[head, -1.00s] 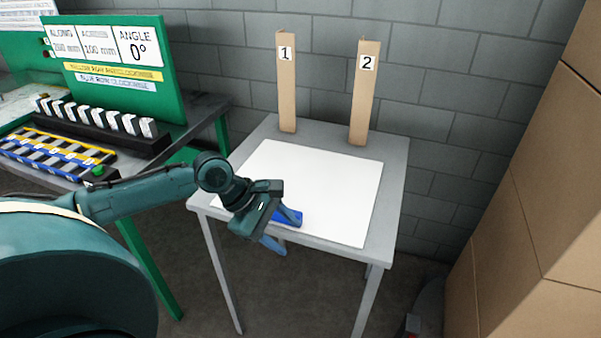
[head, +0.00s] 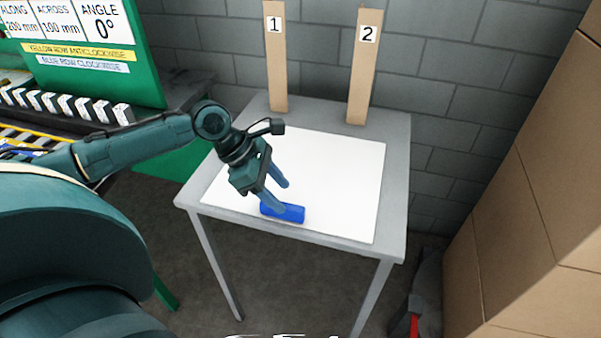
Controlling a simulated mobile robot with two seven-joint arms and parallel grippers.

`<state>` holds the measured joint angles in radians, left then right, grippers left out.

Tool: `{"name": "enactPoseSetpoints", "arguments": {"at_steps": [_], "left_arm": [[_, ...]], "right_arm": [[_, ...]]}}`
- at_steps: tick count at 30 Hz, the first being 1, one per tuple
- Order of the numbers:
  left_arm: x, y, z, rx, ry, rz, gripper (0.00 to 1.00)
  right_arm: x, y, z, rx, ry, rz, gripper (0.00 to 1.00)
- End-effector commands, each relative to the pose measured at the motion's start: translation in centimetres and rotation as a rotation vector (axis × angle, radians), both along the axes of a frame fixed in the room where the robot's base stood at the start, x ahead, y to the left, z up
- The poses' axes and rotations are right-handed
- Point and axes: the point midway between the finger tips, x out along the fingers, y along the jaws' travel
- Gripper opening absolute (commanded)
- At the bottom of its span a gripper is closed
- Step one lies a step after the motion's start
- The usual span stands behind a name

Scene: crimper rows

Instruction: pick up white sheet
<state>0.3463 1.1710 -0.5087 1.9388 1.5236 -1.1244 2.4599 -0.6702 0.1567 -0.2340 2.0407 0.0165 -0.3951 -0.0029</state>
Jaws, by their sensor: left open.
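The white sheet (head: 335,180) lies flat on the grey table (head: 393,190) in the head view. A blue block (head: 291,214) rests on the sheet near its front left edge. My left gripper (head: 279,196) is open and empty. Its fingers point down over the front left part of the sheet, right by the blue block. One fingertip overlaps the block in the picture; I cannot tell whether they touch. My right gripper is not in view.
Two upright wooden posts, labelled 1 (head: 277,70) and 2 (head: 363,80), stand at the table's back edge. Cardboard boxes (head: 535,200) stand at the right. A green bench with a sign board (head: 95,70) is at the left. The sheet's right half is clear.

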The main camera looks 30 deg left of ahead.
Motion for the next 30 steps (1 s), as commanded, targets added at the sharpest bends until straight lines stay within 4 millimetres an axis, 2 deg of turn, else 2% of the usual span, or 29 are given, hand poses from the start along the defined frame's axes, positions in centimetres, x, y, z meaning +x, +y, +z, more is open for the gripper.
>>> {"name": "enactPoseSetpoints", "arguments": {"at_steps": [8, 18, 26, 30], "left_arm": [[0.5, -1.3, -2.0, -0.001, -0.001, -0.001, 0.51], [1.4, -3.5, -5.6, 0.002, -0.001, -0.001, 0.51], [1.5, -3.5, -5.8, 0.003, -0.002, -0.001, 0.5], [1.5, -3.5, -5.7, 0.003, -0.002, -0.001, 0.38]], "right_arm": [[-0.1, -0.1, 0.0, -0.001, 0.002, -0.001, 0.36], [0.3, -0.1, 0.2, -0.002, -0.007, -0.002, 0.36], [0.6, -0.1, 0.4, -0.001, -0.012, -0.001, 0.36], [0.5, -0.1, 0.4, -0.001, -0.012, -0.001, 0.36]]}}
